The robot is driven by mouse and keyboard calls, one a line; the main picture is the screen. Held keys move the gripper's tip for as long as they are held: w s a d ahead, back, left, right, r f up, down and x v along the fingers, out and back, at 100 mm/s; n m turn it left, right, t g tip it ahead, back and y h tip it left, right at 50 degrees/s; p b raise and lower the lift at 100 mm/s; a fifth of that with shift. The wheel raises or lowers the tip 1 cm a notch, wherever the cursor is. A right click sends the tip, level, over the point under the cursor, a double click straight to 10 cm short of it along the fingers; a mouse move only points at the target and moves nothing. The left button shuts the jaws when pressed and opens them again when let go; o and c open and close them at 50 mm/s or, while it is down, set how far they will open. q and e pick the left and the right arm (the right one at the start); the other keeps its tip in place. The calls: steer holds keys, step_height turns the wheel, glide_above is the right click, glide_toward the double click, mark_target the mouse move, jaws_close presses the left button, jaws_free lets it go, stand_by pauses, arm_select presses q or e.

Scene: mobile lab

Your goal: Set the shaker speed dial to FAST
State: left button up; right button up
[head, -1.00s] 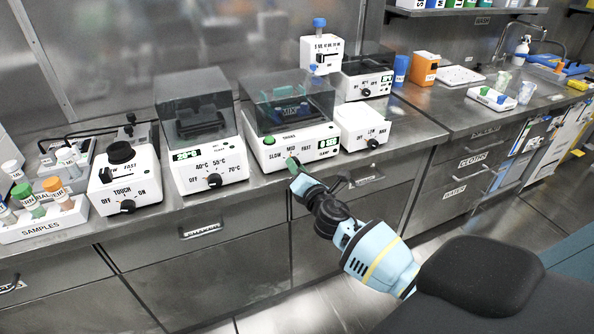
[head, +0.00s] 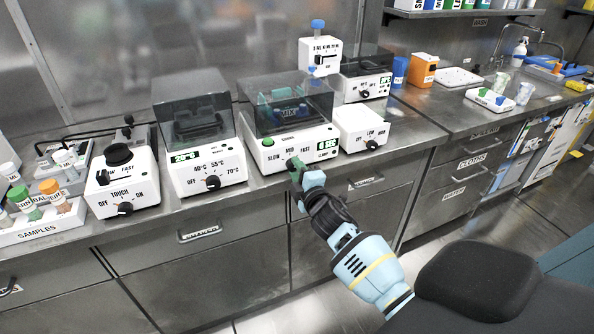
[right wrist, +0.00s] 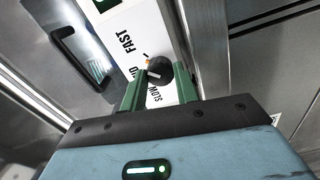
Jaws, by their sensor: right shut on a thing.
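The shaker (head: 290,140) is a white box with a dark clear lid, a green button and a front panel marked SLOW, MID and FAST. Its dark round speed dial (right wrist: 159,70) shows in the right wrist view, with an orange mark at its edge on the side toward FAST. The MID label is partly hidden by a finger. My right gripper (head: 295,165) is at the shaker's front panel, its green fingers on either side of the dial; it also shows in the right wrist view (right wrist: 159,88). It is shut on the dial. My left gripper is not in view.
A white heater box (head: 205,165) with its own dial stands left of the shaker, and a small white box (head: 362,130) stands close on its right. A touch-type mixer (head: 122,185) and a samples rack (head: 42,228) are further left. Drawer handles jut out below the counter.

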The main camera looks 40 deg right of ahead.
steer(key=shift+m, duration=1.7)
steer(key=o, duration=1)
steer(key=shift+c, duration=0.2)
steer(key=v, duration=0.7)
steer(key=shift+s+p, duration=0.35)
steer(key=shift+s, duration=0.05)
steer(key=shift+a, duration=0.1)
